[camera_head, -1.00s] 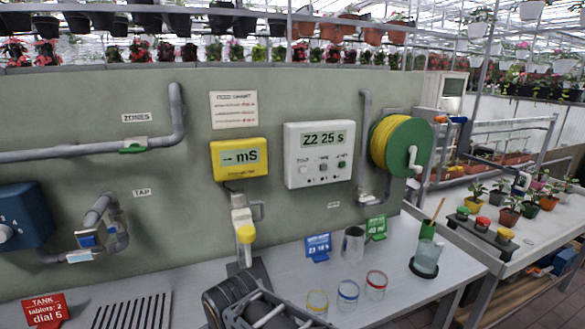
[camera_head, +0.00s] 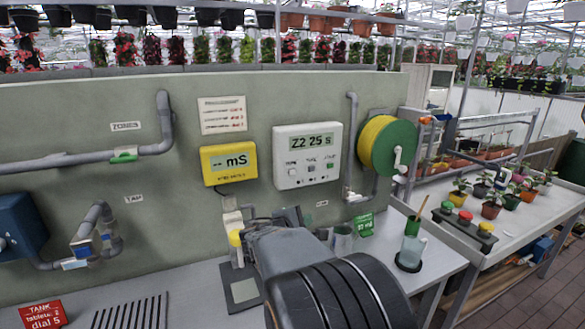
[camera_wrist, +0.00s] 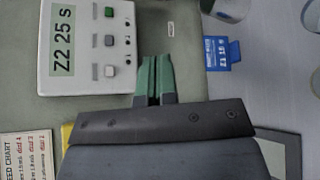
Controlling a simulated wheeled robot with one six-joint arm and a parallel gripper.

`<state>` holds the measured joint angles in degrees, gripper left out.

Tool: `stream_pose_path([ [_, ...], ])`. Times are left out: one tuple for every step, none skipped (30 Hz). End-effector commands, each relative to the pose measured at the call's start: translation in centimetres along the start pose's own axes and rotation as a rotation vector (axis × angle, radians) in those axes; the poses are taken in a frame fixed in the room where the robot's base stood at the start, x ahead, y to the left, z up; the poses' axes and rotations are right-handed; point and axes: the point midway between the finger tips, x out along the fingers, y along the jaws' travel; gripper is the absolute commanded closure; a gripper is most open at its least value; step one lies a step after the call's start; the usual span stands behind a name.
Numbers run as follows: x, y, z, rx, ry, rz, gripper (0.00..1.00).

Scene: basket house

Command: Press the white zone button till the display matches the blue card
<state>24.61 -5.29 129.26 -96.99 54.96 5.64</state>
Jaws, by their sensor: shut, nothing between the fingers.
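The white control box (camera_head: 307,155) is on the green wall, its display (camera_head: 311,142) reading "Z2 25 s". Its white button (camera_head: 292,171) is leftmost of three, and it also shows in the wrist view (camera_wrist: 109,71). The other two buttons are grey (camera_head: 311,168) and green (camera_head: 330,165). The blue card (camera_wrist: 222,53) stands on the table in the wrist view, its small print too blurred to read surely; my arm hides it in the head view. My gripper (camera_wrist: 156,62) is shut and empty, with green fingertips, appearing beside the box's lower edge in the wrist view, apart from the white button.
A hose reel (camera_head: 388,146) is to the right. A green card (camera_head: 364,225), a grey mug (camera_head: 343,240) and a clear cup (camera_head: 411,250) stand on the table.

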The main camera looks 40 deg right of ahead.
Motion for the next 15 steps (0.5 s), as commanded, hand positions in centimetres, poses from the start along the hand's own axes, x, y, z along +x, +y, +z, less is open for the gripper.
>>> stream_pose_path([
  [1.4, 1.6, 0.4, -0.071, -0.023, 0.067, 1.0],
  [2.0, 2.4, 0.5, -0.112, -0.032, 0.11, 1.0],
  [2.8, 3.3, 0.5, -0.164, -0.041, 0.162, 1.0],
  [3.4, 4.0, 0.5, -0.201, -0.047, 0.199, 1.0],
  [3.9, 4.6, 0.4, -0.234, -0.051, 0.233, 1.0],
  [4.4, 5.2, 0.3, -0.276, -0.055, 0.273, 1.0],
  [4.8, 5.7, 0.2, -0.305, -0.057, 0.301, 1.0],
  [5.1, 6.0, 0.1, -0.331, -0.059, 0.325, 1.0],
  [5.5, 6.5, 0.0, -0.361, -0.06, 0.355, 1.0],
  [5.7, 6.7, -0.1, -0.382, -0.06, 0.374, 1.0],
  [5.9, 6.9, -0.2, -0.4, -0.06, 0.39, 1.0],
  [6.1, 7.1, -0.3, -0.421, -0.06, 0.409, 1.0],
  [6.3, 7.3, -0.3, -0.433, -0.059, 0.421, 1.0],
  [6.3, 7.4, -0.4, -0.444, -0.059, 0.431, 1.0],
  [6.5, 7.5, -0.5, -0.455, -0.058, 0.441, 1.0],
])
